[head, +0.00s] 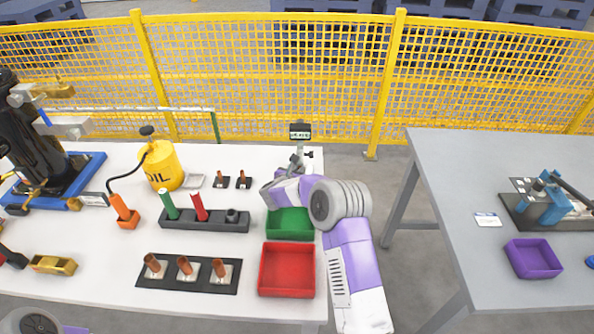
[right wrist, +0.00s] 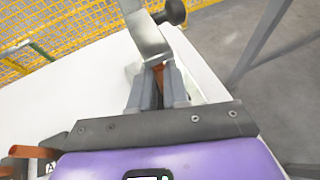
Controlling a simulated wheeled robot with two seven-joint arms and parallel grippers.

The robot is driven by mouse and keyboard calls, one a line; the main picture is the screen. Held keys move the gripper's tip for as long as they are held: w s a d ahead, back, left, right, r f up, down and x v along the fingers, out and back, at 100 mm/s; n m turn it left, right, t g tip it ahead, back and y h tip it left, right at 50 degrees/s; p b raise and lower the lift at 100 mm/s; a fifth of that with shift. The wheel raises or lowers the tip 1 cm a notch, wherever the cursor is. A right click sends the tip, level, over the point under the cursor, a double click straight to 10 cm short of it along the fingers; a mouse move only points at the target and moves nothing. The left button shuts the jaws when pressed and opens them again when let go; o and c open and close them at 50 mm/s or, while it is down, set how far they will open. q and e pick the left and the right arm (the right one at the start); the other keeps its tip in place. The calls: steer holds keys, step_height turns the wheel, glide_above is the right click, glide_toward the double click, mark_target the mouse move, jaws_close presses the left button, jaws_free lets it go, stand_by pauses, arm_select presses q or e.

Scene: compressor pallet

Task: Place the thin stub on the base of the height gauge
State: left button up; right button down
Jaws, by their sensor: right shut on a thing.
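The height gauge (head: 300,131) stands at the far right corner of the white table, its dark display on top. In the right wrist view its grey metal body (right wrist: 148,38) and black knob (right wrist: 175,12) are just beyond my fingers. My right gripper (head: 294,172) is at the gauge's foot, and in the right wrist view its fingers (right wrist: 158,88) are shut on a copper-brown stub (right wrist: 158,70). Only a little of the stub shows between the fingertips. The gauge's base is mostly hidden, so I cannot tell whether the stub touches it. My left gripper is out of view.
A green bin (head: 290,224) lies under my right forearm, with a red bin (head: 287,270) in front. A black tray (head: 188,274) holds several copper stubs. Two small dark stands (head: 232,182) sit left of the gauge. A yellow oil can (head: 163,165) stands farther left.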

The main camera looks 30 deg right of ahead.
steer(key=shift+f, duration=0.1)
steer(key=c, duration=1.1)
jaws_free()
steer(key=p+v, duration=0.2)
steer(key=v, duration=1)
steer(key=shift+r, duration=0.2)
